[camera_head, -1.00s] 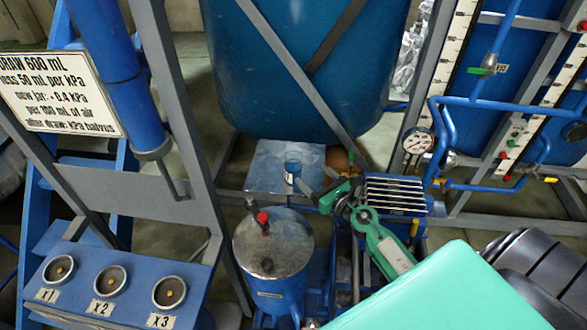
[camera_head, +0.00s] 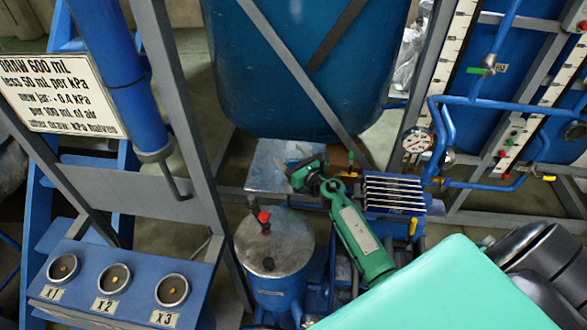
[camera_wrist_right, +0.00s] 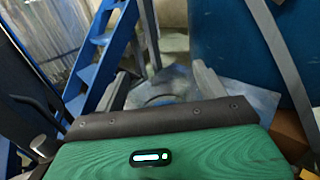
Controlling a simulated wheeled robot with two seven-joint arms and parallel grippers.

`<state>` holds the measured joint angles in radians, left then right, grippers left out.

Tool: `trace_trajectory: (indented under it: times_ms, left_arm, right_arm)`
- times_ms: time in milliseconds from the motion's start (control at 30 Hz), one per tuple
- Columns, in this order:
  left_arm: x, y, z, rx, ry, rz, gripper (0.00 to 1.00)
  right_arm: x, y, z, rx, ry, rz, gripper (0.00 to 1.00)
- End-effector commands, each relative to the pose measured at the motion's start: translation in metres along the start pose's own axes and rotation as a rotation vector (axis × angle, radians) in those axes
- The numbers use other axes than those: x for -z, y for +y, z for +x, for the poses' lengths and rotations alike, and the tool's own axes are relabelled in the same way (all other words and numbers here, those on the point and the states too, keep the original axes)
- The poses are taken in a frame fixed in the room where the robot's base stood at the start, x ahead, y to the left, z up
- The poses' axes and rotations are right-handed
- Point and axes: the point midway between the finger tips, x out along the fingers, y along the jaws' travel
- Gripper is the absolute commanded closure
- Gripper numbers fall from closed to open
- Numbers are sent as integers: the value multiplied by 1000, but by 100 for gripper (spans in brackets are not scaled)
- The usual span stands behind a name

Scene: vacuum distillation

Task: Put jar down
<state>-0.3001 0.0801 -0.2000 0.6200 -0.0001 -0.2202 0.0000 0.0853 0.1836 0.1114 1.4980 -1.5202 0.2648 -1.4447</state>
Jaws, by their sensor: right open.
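The small blue-tinted jar seen earlier on the metal plate (camera_head: 264,172) does not show clearly now in the head view; my right gripper (camera_head: 299,174) covers that spot. The gripper is over the plate's right part, its fingers pointing left. In the right wrist view its two fingers (camera_wrist_right: 162,92) stand wide apart, with nothing visibly clamped. A faint round outline shows between them over the plate (camera_wrist_right: 245,98); I cannot tell if it is the jar or a mark on the plate. My left gripper is not in view.
A large blue tank (camera_head: 300,70) stands behind the plate. A lidded metal vessel (camera_head: 274,245) with a red knob is in front. A ribbed block (camera_head: 394,193) sits right of the gripper. A grey diagonal bar (camera_head: 300,75) crosses above. A sign (camera_head: 68,95) hangs left.

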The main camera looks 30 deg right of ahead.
Motion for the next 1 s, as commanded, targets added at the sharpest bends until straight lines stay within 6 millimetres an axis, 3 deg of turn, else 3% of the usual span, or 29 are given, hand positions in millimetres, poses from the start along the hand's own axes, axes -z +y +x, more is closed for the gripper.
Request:
trace_trajectory:
  times_ms: [300,600,1000]
  left_arm:
    - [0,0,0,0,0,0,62]
    - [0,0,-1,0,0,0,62]
    - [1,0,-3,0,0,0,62]
  right_arm:
    - [0,0,4,0,0,0,29]
    - [0,0,4,0,-1,0,86]
    - [-5,0,4,0,0,-1,86]
